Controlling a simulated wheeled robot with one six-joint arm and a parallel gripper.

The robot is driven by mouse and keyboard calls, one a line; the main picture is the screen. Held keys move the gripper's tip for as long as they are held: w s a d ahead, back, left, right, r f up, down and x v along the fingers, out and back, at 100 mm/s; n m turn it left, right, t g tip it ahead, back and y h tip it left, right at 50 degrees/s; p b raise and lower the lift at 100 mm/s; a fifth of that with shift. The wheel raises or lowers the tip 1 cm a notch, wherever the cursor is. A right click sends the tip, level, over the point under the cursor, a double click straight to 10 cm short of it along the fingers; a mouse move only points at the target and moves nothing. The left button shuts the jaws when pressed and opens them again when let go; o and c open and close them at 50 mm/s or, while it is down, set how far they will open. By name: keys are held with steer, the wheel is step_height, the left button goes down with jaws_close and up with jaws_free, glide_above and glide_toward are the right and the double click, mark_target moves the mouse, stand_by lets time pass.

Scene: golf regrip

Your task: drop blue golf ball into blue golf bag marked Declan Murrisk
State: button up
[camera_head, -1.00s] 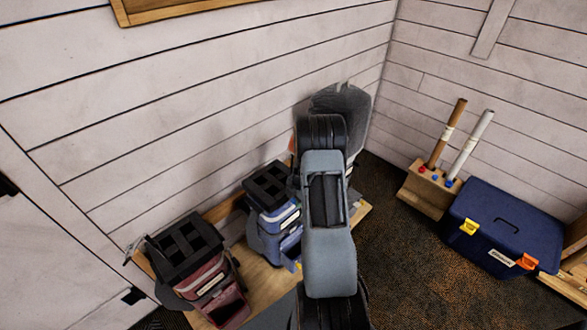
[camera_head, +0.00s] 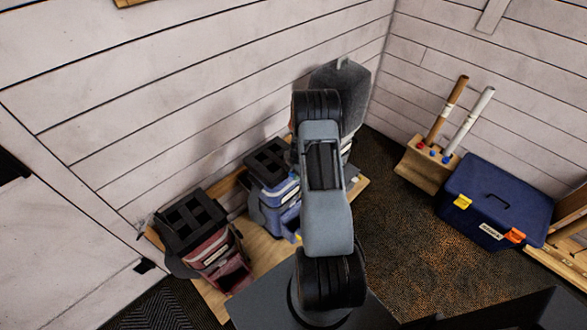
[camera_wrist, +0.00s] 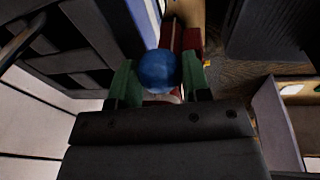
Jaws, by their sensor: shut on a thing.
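My gripper (camera_wrist: 158,82) is shut on a blue golf ball (camera_wrist: 158,69), held between its green fingertips in the wrist view. In the head view my arm hides the gripper and ball. The blue golf bag (camera_head: 279,214) stands on a low wooden platform, left of my arm, with a black divided top. Its label is too small to read. In the wrist view a bag's black divided top (camera_wrist: 62,62) lies left of the ball; I cannot tell which bag it belongs to.
A maroon golf bag (camera_head: 213,247) stands left of the blue one on the wooden platform (camera_head: 243,275). At right are a dark blue box (camera_head: 497,200) with yellow and orange latches and a wooden holder (camera_head: 422,169) with two upright sticks. Carpet between is clear.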

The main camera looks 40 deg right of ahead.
steer(key=shift+f, duration=0.3)
steer(key=o, duration=1)
steer(key=r, duration=0.4)
steer(key=s+d+r+b, duration=0.1)
steer(key=r, duration=0.4)
steer(key=s+r, duration=0.1)
steer(key=r, duration=0.3)
steer(key=shift+d+r, duration=0.25)
steer(key=shift+r, duration=0.1)
steer(key=shift+w, duration=0.1)
